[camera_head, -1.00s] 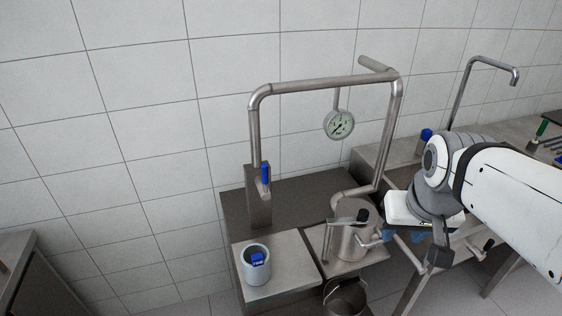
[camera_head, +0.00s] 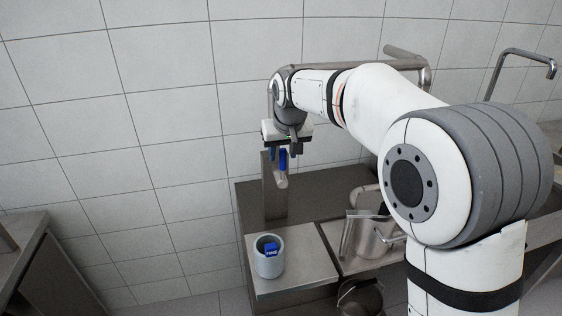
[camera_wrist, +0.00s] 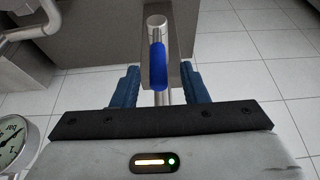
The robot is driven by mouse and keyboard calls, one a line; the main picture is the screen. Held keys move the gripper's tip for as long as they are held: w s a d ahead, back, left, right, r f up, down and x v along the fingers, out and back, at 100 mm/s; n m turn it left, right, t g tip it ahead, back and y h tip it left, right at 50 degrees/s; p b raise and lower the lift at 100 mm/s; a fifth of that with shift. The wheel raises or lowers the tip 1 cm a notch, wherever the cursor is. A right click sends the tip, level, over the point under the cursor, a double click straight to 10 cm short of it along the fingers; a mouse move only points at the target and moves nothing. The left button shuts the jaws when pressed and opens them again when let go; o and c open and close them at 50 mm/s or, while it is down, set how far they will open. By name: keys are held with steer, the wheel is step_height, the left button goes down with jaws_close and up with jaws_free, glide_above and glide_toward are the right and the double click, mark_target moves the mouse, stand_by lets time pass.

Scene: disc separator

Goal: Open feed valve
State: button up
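The feed valve's blue handle (camera_head: 284,160) is on the grey metal post (camera_head: 274,195) at the back left of the separator bench. In the wrist view the blue handle (camera_wrist: 158,66) stands upright in the middle, in front of a metal pipe. My gripper (camera_head: 279,153) is at the post, close to the handle. In the wrist view my gripper (camera_wrist: 160,84) has its two blue fingers apart, one on each side of the handle. Gaps show between the fingers and the handle. In the head view my gripper partly hides the handle's top.
A grey cup (camera_head: 269,264) with a blue item inside stands on the bench's front left. A metal vessel (camera_head: 370,240) stands to its right, with a bucket (camera_head: 358,297) below. The overhead pipe (camera_head: 400,62) runs behind my arm. A gauge (camera_wrist: 12,140) shows at lower left in the wrist view.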

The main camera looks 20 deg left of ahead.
mark_target(281, 161)
steer(key=shift+x, duration=2.35)
steer(key=shift+c, duration=0.2)
jaws_close()
